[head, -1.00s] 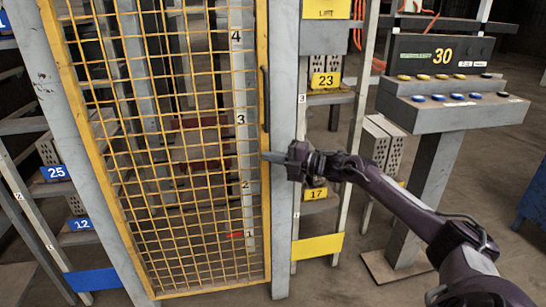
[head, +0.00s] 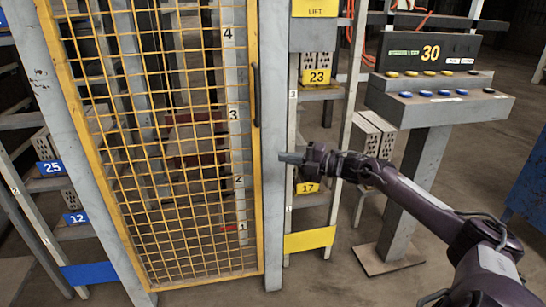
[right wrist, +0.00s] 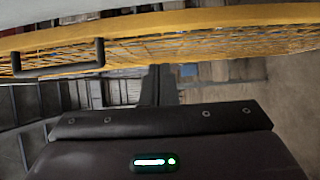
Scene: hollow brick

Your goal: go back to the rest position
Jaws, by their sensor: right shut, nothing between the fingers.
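My right gripper (head: 291,158) is shut and empty. It is in front of the grey post to the right of the yellow mesh gate (head: 185,140), apart from the gate's black handle (head: 256,95). In the right wrist view the shut fingers (right wrist: 159,85) point toward the yellow gate frame, and the black handle (right wrist: 58,68) shows at the upper left. The gate looks closed. My left gripper is not in any view.
A control console (head: 440,105) with yellow and blue buttons and a display reading 30 stands at the right. Shelves with hollow bricks (head: 318,65) stand behind the post. A blue cabinet (head: 528,180) is at the right edge.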

